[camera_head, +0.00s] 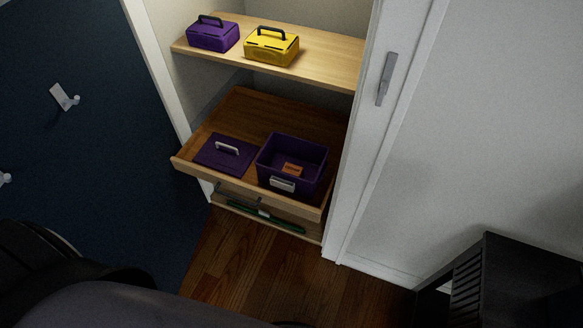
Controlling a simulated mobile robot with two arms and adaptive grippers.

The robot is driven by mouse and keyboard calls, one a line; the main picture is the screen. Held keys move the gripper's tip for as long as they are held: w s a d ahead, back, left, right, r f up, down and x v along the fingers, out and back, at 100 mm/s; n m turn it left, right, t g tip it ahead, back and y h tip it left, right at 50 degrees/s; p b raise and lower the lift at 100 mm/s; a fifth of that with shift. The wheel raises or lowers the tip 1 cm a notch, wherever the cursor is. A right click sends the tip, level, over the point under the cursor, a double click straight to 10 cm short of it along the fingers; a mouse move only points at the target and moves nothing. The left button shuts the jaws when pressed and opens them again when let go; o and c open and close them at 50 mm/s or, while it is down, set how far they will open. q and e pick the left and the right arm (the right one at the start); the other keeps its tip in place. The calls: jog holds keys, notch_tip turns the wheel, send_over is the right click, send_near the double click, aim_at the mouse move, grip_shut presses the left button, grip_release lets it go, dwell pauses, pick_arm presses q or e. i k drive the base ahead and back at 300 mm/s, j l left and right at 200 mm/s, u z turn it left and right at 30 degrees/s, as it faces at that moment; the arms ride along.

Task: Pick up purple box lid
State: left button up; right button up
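The purple box lid (221,156) lies flat in the pulled-out wooden drawer (262,103), at its left side. It has a light grey handle (227,148) on top. Just right of it stands an open purple box (309,182) with a light handle on its front and a small orange item (292,169) inside. Neither of my grippers shows in the head view.
A shelf (339,66) above the drawer holds a closed purple box (213,35) and a closed yellow box (271,47), both with dark handles. A white door (480,130) stands right of the cabinet. A black slatted piece of furniture (520,275) fills the lower right.

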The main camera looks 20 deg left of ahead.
aim_at(232, 157)
jog(key=u, duration=1.2)
jog(key=i+z, duration=0.15)
jog(key=i, duration=0.2)
jog(key=i+j+z, duration=0.2)
jog(key=i+l, duration=0.05)
jog(key=i, duration=0.05)
